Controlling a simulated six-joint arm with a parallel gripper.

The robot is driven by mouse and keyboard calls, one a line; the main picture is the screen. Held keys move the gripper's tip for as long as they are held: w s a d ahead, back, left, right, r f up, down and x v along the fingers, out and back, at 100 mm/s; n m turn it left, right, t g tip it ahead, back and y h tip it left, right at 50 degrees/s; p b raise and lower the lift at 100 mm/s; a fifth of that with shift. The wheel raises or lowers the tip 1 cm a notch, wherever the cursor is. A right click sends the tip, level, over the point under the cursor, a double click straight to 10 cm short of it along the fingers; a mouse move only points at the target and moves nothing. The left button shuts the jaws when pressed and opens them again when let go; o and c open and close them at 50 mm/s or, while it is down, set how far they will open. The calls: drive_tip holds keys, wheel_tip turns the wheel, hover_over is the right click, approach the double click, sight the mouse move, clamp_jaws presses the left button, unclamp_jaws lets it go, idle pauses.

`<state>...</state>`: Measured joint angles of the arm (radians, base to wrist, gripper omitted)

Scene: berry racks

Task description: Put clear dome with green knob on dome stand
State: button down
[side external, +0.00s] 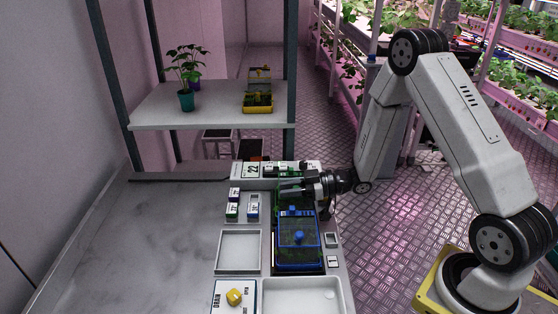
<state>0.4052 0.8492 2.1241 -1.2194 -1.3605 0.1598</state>
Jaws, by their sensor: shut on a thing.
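My gripper (288,189) reaches in from the right over the back part of the bench. It is shut on the clear dome with green knob (279,207), whose green edges show around and below the fingers. The fingers hide the knob. A clear box-shaped dome with a blue rim and blue knob (297,251) sits just in front of it, nearer the camera. I cannot clearly make out which piece is the dome stand.
Small numbered blocks (233,210) stand left of my gripper. A labelled rack (250,171) is behind. A shallow grey tray (239,267), a white tray (301,283) and a yellow knob on a drain card (234,297) lie in front. The bench's left side is clear.

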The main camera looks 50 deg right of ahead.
drive_tip(key=shift+r, duration=0.15)
wheel_tip(320, 180, up, 10)
idle(0.9)
idle(0.7)
drive_tip(key=shift+w+a+r+m+t+h, duration=0.25)
drive_tip(key=shift+r+m+t+h, duration=0.55)
drive_tip(key=shift+h, duration=0.3)
drive_tip(key=shift+w+a+r+m+t+h, duration=0.1)
drive_tip(key=shift+w+r+m+t+h, duration=0.15)
drive_tip(key=shift+r+m+t+h, duration=0.55)
drive_tip(key=shift+w+a+r+m+t+h, duration=0.25)
drive_tip(key=shift+r+m+t+h, duration=0.25)
drive_tip(key=shift+r+m+h, duration=0.55)
drive_tip(key=shift+f+h, duration=0.2)
drive_tip(key=shift+h, duration=0.15)
drive_tip(key=shift+w+r+m, duration=0.1)
drive_tip(key=shift+m, duration=0.15)
